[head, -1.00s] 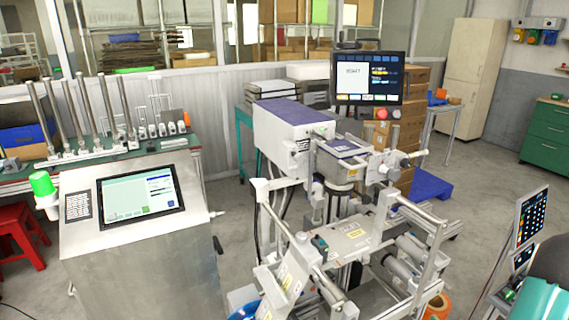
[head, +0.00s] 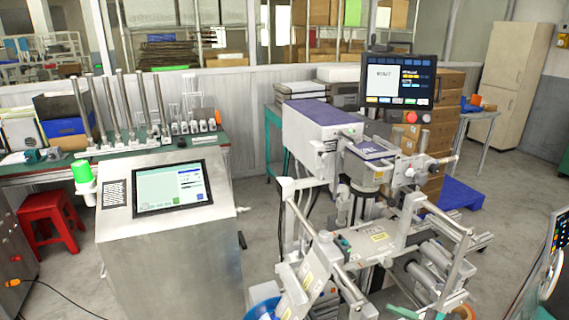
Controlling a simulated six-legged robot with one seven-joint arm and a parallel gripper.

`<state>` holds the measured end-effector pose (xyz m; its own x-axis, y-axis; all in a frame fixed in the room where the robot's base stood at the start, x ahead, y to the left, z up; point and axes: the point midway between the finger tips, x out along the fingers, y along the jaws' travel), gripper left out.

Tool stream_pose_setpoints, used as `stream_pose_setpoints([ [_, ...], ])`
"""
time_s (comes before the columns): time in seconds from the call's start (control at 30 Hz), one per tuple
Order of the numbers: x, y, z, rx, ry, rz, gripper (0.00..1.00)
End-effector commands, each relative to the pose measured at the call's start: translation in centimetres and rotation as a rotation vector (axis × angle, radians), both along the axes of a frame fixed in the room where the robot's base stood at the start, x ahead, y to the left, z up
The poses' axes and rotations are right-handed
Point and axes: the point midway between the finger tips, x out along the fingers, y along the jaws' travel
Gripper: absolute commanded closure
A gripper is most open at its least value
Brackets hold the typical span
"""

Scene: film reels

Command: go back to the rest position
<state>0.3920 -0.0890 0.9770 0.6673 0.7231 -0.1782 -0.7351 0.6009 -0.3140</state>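My gripper is not in the head view, and no part of it shows near the machines. The film-winding machine (head: 380,240), with white rollers, a purple-topped housing (head: 318,122) and a monitor (head: 400,82) on top, stands right of centre. A steel control cabinet (head: 170,250) with a sloped touch screen (head: 170,188) and a green lamp (head: 81,171) stands to its left. Part of a blue reel (head: 262,310) shows at the bottom edge, mostly cut off.
A green bench (head: 205,142) with several metal posts stands behind the cabinet. Another screen (head: 560,232) is cut off at the right edge. Grey floor (head: 255,225) shows between the cabinet and machine.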

Motion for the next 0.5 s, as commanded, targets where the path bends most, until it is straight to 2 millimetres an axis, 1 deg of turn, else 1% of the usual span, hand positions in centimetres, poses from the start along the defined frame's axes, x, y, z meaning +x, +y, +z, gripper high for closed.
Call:
stream_pose_setpoints([
  [0.03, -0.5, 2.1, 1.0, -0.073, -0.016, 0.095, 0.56],
  [0.1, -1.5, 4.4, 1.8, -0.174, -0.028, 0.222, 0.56],
  [0.2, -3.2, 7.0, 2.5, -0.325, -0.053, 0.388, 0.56],
  [0.33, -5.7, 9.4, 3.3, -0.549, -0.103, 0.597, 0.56],
  [0.4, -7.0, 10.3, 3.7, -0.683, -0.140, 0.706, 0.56],
  [0.5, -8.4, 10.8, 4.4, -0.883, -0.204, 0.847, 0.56],
])
